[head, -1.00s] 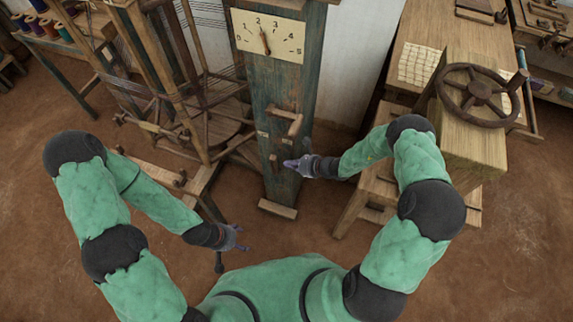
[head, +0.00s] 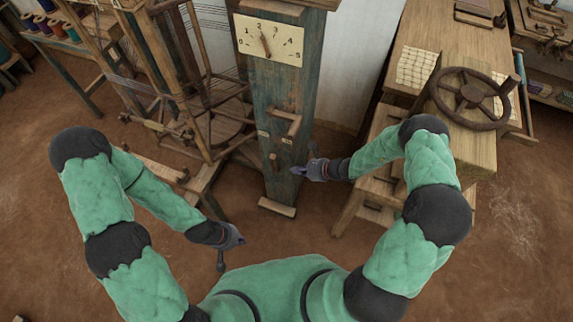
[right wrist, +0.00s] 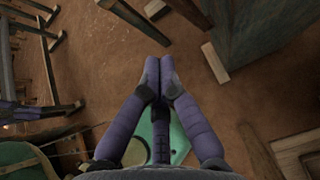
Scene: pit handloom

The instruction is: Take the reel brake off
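A blue-green wooden post (head: 285,95) stands in the middle of the head view. It carries a numbered dial (head: 268,40), a wooden handle (head: 286,122) and a small peg (head: 274,161) lower down. I cannot tell which part is the reel brake. My right gripper (head: 297,170) is at the post's right side, below the handle. In the right wrist view its fingers (right wrist: 159,76) meet at the tips, with nothing visible between them.
The loom frame (head: 195,130) and a low bench (head: 150,170) stand on the left. A wooden block with a spoked wheel (head: 473,97) stands on the right beside a table (head: 445,40). A wooden foot (head: 277,207) lies at the post's base. Bare floor is in front.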

